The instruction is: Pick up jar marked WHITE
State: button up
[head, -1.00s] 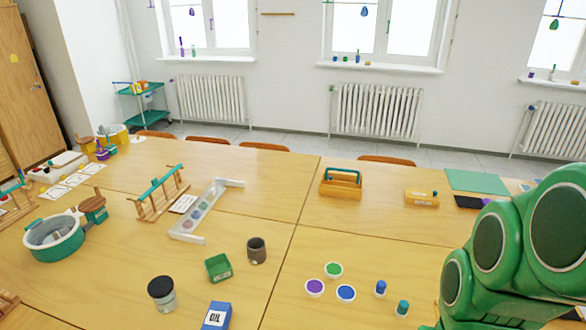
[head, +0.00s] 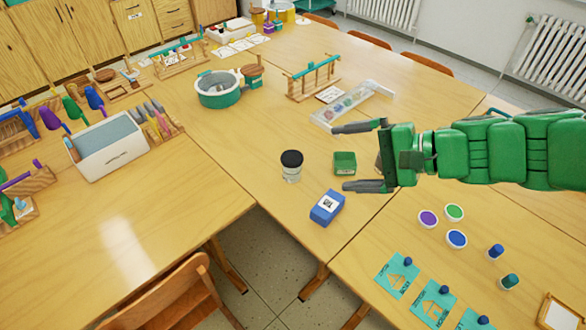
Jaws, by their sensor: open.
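A jar with a black lid and a pale, clear body (head: 291,172) stands upright on the table near the middle of the head view. I cannot read any marking on it, so I cannot tell whether it is the one marked WHITE. My gripper (head: 340,158) is open and empty, its two grey fingers pointing left towards the jar. The fingertips are to the right of the jar and apart from it.
A small green box (head: 344,163) appears between my fingers in the picture. A blue box with a white label (head: 327,207) lies just below. A teal-rimmed tub (head: 219,90) and wooden rack (head: 313,78) stand behind. Bare table lies left of the jar.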

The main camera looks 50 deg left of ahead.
jog(key=w+a+f+m+y, duration=0.1)
jog(key=w+a+m+y, duration=0.35)
jog(key=a, duration=0.65)
jog(key=m+t, duration=0.5)
jog(key=m, duration=0.5)
send_over(298, 169)
jog(key=d, duration=0.4)
notch_tip(298, 169, down, 17)
jog(key=f+m+h, duration=0.1)
jog(key=f, duration=0.3)
jog(key=f+m+t, duration=0.1)
jog(key=f+m, duration=0.1)
jog(key=f, duration=0.3)
jog(key=f+m+h, duration=0.1)
jog(key=f, duration=0.4)
jog(key=shift+w+a+f+m+t+h, duration=0.15)
jog(key=shift+w+m+t+h, duration=0.1)
jog(key=shift+m+t+h, duration=0.1)
jog(key=shift+x, duration=1.2)
jog(key=x, duration=0.3)
jog(key=shift+s+a+f, duration=0.1)
jog(key=shift+s, duration=0.3)
jog(key=shift+x, duration=0.95)
jog(key=shift+c, duration=0.5)
jog(key=c, duration=1.1)
